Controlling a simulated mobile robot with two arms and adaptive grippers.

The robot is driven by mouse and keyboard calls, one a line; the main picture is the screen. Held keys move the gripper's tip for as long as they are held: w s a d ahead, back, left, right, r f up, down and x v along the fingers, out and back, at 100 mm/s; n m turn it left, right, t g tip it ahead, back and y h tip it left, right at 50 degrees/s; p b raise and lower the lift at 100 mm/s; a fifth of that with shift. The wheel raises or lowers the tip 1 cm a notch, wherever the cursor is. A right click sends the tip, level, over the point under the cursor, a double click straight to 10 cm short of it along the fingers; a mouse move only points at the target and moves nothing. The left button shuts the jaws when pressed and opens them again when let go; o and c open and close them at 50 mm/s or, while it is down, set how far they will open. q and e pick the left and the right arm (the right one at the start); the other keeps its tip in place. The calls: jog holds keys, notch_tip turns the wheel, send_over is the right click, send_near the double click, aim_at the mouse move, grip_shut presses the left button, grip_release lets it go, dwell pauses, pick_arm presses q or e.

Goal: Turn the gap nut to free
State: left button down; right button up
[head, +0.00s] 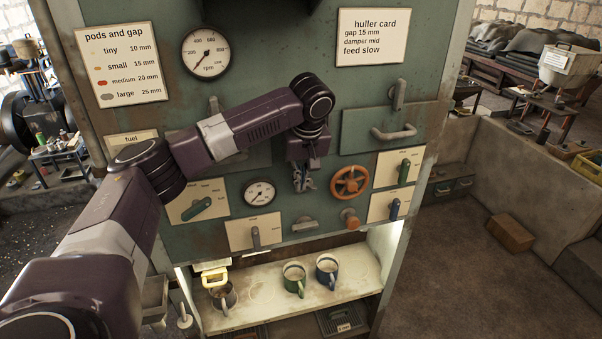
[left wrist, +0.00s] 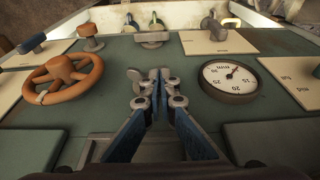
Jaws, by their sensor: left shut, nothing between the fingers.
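No readable label marks the gap nut, so I cannot tell which control it is. A grey bar-shaped handle (head: 304,223) sits low on the green panel, left of a small orange knob (head: 349,218). In the left wrist view the grey bar handle (left wrist: 155,37) lies beyond my fingertips, and the orange knob (left wrist: 90,36) is to its left. The orange handwheel (head: 350,182) is right of my left gripper (head: 303,182). My left gripper (left wrist: 152,82) is shut and empty, in front of the panel between the handwheel and the mm dial (head: 259,192). My right gripper is not in view.
Lever plates flank the area, with a green lever (head: 197,207) at left and a grey lever (head: 255,238) lower down. A grey door handle (head: 394,132) stands out at right.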

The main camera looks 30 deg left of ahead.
pick_arm(q)
jog(key=shift+s+f+h+b, duration=0.1)
jog(key=shift+f+h+b, duration=0.2)
jog(key=shift+f+b, duration=0.2)
jog(key=t+b, duration=0.1)
jog(key=t+h, duration=0.1)
jog(key=t+h+b, duration=0.1)
jog(key=shift+s+a+n+b, duration=0.3)
jog(key=shift+s+a, duration=0.1)
jog(key=shift+r, duration=0.1)
